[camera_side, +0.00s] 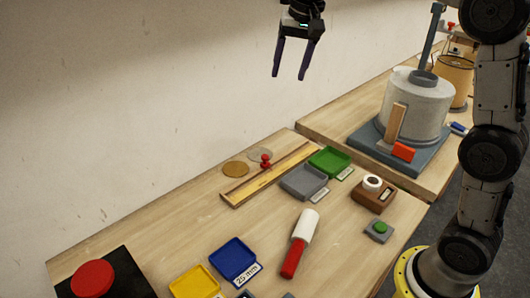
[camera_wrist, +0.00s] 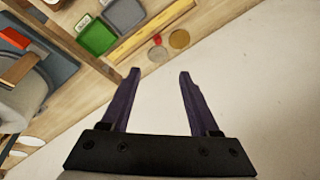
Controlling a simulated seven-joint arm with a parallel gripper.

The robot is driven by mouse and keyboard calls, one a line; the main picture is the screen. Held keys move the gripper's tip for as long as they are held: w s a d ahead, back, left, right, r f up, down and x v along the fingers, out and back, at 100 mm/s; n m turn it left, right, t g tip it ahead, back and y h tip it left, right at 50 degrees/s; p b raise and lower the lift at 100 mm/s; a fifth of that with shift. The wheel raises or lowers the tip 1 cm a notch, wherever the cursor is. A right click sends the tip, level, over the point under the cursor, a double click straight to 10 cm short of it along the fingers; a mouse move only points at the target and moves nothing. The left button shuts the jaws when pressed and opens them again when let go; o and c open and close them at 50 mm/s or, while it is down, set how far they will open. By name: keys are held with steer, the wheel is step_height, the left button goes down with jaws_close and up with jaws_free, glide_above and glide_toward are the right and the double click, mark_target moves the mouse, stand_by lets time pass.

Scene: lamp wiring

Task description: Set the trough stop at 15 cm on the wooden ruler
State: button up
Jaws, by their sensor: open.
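The wooden ruler (camera_side: 278,174) lies along a trough near the back edge of the workbench; it also shows in the wrist view (camera_wrist: 140,38). A small red knob (camera_side: 265,160), which looks like the trough stop, stands upright at the trough's middle; it shows as a red dot in the wrist view (camera_wrist: 158,39). The ruler's marks are too small to read. My gripper (camera_side: 288,77) is open and empty, high above the bench and well apart from the knob. Its two dark purple fingers point downward in the side view and show in the wrist view (camera_wrist: 160,72).
Grey (camera_side: 304,182) and green (camera_side: 329,161) trays sit right of the ruler. Two flat discs, one tan (camera_side: 235,169), lie behind it. A white-and-red cylinder (camera_side: 300,242), blue tray (camera_side: 235,260) and yellow tray (camera_side: 194,283) are nearer. A grey drum (camera_side: 414,105) stands right.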

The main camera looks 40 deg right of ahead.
steer(key=w+d+f+g, duration=0.2)
steer(key=w+f, duration=0.6)
steer(key=f, duration=0.1)
steer(key=g, duration=0.1)
glide_above(265, 156)
step_height(265, 156, down, 8)
steer(key=shift+m, duration=0.4)
step_height(265, 156, down, 14)
steer(key=shift+f, duration=0.1)
jaws_close()
stand_by(0.5)
